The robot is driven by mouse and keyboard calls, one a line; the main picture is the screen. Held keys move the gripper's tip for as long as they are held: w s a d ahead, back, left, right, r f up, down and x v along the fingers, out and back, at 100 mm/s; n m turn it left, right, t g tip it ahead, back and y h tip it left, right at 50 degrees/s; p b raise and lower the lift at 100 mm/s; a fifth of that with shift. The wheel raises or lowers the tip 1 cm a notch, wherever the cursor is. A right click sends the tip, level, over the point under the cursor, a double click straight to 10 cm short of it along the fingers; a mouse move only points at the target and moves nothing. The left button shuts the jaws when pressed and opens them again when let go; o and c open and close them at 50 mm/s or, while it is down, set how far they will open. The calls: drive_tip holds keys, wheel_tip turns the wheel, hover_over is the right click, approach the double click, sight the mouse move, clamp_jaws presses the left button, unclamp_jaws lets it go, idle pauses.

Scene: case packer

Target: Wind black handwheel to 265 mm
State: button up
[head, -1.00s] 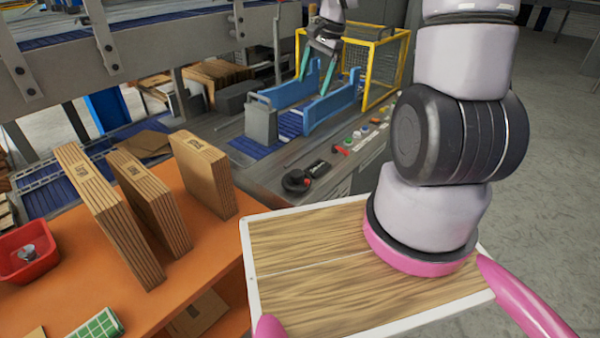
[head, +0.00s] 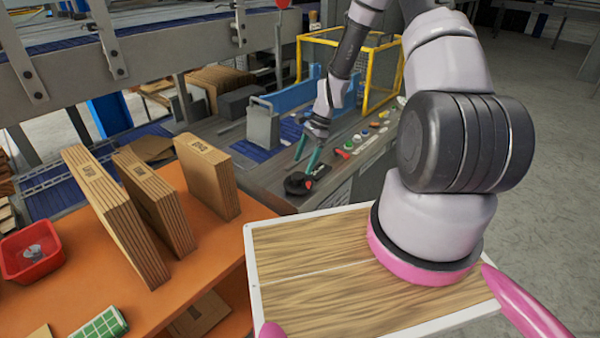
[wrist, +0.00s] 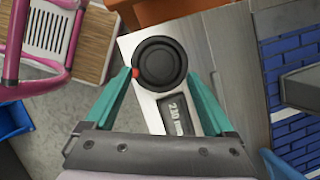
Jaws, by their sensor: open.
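The black handwheel (head: 297,185) lies at the near end of the machine's control ledge. In the wrist view the round handwheel (wrist: 160,62) is seen from above, with a small red mark at its left edge. A dark display (wrist: 175,113) beside it seems to read 230; in the head view this display (head: 318,171) is too small to read. My gripper (head: 307,160) points down above the handwheel, its teal fingers apart. In the wrist view my gripper (wrist: 158,74) is open and empty, one fingertip at either side of the wheel. I cannot tell whether they touch it.
Several coloured buttons (head: 360,140) line the ledge behind the wheel. A blue guide (head: 285,97) and a yellow guard frame (head: 385,70) stand further back. Flat cardboard cases (head: 208,178) stand on the orange table (head: 130,290) at left, near the wheel.

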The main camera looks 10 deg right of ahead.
sight(298, 174)
drive_tip(key=shift+x, duration=2.35)
drive_tip(key=c, duration=1.3)
drive_tip(key=shift+c, duration=0.2)
